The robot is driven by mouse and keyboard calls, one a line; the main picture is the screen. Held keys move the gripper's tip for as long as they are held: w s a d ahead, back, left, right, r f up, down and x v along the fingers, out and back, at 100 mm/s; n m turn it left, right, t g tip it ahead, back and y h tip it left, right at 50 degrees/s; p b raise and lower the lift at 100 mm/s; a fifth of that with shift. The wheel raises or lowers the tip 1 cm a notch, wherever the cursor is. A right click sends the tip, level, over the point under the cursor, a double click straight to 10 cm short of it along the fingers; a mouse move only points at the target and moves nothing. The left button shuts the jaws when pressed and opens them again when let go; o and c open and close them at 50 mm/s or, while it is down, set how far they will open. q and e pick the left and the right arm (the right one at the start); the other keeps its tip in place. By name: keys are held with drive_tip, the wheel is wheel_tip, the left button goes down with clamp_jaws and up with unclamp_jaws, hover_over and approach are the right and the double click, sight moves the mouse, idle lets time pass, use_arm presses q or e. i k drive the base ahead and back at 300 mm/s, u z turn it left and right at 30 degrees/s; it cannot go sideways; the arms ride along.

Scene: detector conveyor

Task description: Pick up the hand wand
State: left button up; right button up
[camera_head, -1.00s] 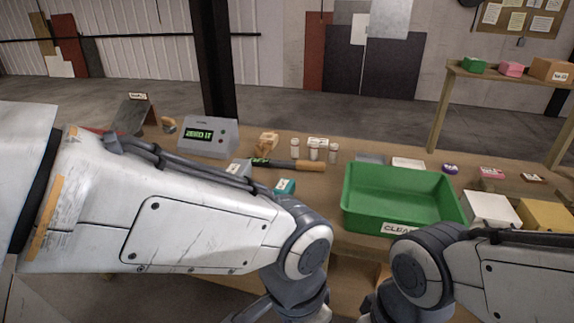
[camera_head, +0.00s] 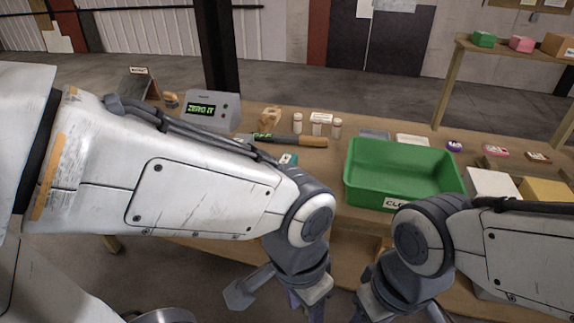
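The hand wand (camera_head: 300,141) lies on the workbench, left of the green bin, with a brown-orange handle to the right and a dark body with a small green display to the left. The fingertips of both grippers lie below the picture's edge.
A green bin (camera_head: 348,180) with a "CLEAN" label stands right of the wand. Behind the wand are small white bottles (camera_head: 316,127) and a wooden piece (camera_head: 270,117). A grey box with a "ZERO IT" display (camera_head: 226,108) stands back left. White and yellow boxes (camera_head: 545,191) are at right.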

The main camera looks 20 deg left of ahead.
sight(303, 140)
drive_tip(key=u, duration=0.25)
drive_tip(key=i, duration=1.45)
drive_tip(key=z, duration=0.25)
